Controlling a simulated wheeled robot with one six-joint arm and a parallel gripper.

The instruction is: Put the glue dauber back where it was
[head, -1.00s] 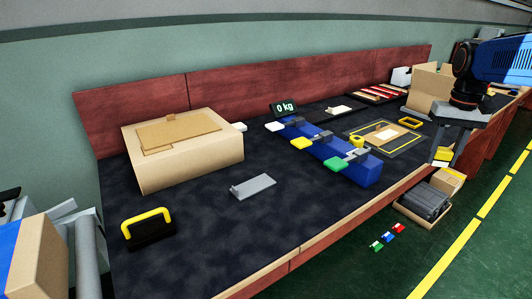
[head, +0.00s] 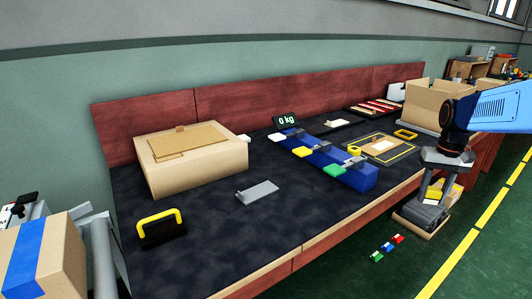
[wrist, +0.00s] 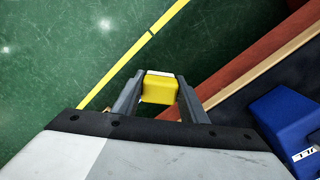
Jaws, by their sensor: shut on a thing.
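My gripper (wrist: 159,92) is shut on a small yellow block-like thing with a white top (wrist: 160,89), which I take to be the glue dauber. In the head view my gripper (head: 434,186) hangs at the right, in front of the bench's front edge and over the green floor side. The held yellow thing (head: 433,194) shows only in part there. On the bench, a dark mat with a yellow outline (head: 358,144) carries a pale card. The dauber's former place cannot be told from these frames.
A blue block (head: 361,179) with white, yellow and green paddles stands beside the mat. A cardboard box (head: 190,180), a grey plate (head: 258,191) and a yellow-handled black thing (head: 161,234) lie to the left. An open carton (head: 424,108) stands behind my arm.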

